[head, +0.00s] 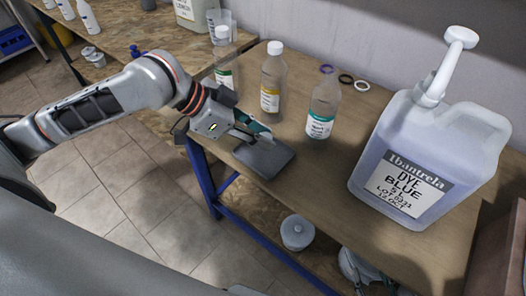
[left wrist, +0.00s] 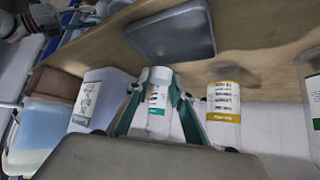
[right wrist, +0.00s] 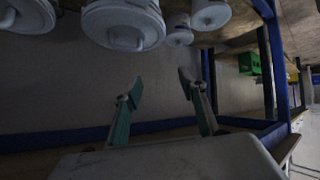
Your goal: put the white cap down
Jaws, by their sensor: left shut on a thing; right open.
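The white cap (left wrist: 160,75) is between the fingertips of my left gripper (left wrist: 157,82) in the left wrist view. In the head view my left gripper (head: 258,132) is above the dark grey tray (head: 266,160), and the cap cannot be made out there. The tray (left wrist: 172,36) also shows in the left wrist view and looks empty. A bottle with a teal label (head: 322,108) stands capless on the table, right of the tray; it lines up behind the cap in the left wrist view. My right gripper (right wrist: 160,88) is open and empty in the right wrist view.
Two white-capped bottles, one yellow-labelled (head: 272,80) and one green-labelled (head: 224,62), stand behind the tray. A large dye-blue jug (head: 425,160) with a pump stands at right. Several rings (head: 345,79) lie near the wall. White lidded tubs (right wrist: 122,24) show in the right wrist view.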

